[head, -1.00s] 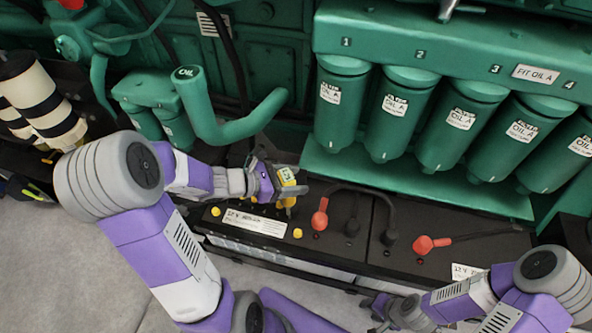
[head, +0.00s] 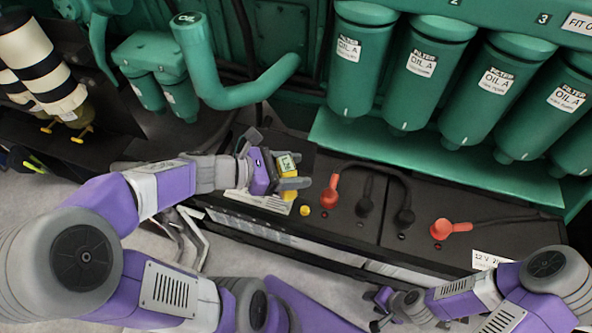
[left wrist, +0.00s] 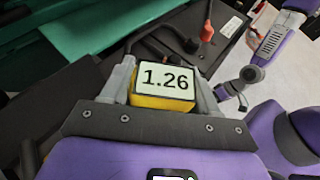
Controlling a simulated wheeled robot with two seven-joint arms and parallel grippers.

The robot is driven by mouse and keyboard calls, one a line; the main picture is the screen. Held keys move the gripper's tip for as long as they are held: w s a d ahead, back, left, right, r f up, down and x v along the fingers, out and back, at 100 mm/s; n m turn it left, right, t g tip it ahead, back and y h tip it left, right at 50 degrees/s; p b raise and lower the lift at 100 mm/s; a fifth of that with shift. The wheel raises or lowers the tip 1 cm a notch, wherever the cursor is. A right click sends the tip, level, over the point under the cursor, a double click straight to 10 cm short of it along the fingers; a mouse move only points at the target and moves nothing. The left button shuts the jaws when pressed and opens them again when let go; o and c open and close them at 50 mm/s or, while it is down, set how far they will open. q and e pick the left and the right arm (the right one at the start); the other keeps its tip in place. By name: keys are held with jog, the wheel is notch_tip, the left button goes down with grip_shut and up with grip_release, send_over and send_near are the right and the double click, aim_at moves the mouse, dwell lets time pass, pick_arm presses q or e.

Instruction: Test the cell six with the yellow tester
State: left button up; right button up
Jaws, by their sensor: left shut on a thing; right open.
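My left gripper (head: 280,182) is shut on the yellow tester (head: 287,163). The tester's screen shows 1.26 in the left wrist view (left wrist: 165,80). In the head view it is over the left part of the left black battery (head: 345,222). Whether its lower end touches or enters a cell is hidden. One yellow cell cap (head: 305,210) shows just right of and in front of the gripper. Other caps and cell six cannot be made out. A white battery label (head: 262,201) is partly covered by my gripper. My right gripper (head: 380,308) is open and empty near the lower edge.
Red terminal covers (head: 329,192) and black cables (head: 368,185) stand on the batteries right of the tester. Green oil filters (head: 425,70) and a green ledge (head: 430,160) overhang behind. A green oil pipe (head: 235,90) bends behind my left gripper. Grey floor lies in front.

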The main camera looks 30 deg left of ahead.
pick_arm(q)
jog(key=shift+s+d+r, duration=0.15)
jog(key=shift+s+d, duration=0.05)
jog(key=shift+s, duration=0.8)
dwell(0.9)
